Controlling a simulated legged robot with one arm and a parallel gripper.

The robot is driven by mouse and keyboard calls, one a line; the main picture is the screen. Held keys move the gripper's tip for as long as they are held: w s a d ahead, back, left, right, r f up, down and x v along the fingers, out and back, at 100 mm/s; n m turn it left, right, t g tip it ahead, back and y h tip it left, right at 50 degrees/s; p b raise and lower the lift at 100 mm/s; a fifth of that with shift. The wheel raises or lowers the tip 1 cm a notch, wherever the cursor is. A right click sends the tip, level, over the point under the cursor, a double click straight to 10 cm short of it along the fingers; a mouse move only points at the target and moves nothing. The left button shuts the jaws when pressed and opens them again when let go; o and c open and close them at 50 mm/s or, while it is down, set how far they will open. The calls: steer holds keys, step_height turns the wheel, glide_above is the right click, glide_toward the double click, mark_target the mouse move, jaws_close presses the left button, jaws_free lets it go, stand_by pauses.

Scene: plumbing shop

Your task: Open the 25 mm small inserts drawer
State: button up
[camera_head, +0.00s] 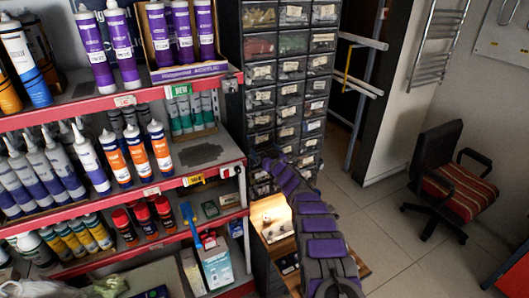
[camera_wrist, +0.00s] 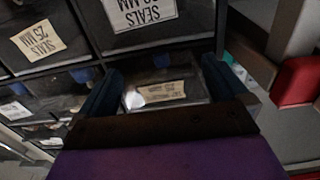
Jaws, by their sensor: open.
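A tall dark cabinet of small labelled drawers (camera_head: 291,68) stands in the middle of the head view. My purple-and-grey arm reaches up to its lower part, with my gripper (camera_head: 272,164) at the drawer fronts. In the wrist view, my gripper (camera_wrist: 160,92) is open, with one blue finger on each side of a drawer front. That front carries a small beige label (camera_wrist: 155,94), upside down and too blurred to read surely, with a bright spot at its left. Nothing shows between the fingers but this front. I cannot tell whether the fingers touch it.
A red-edged shelf (camera_head: 120,100) of tubes and bottles stands close on the left. A lit wooden box (camera_head: 272,217) sits low beside my arm. An office chair (camera_head: 450,180) stands right, with clear floor before it.

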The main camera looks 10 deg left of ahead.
steer(key=c, duration=1.5)
steer(key=shift+o, duration=0.2)
steer(key=shift+s, duration=0.1)
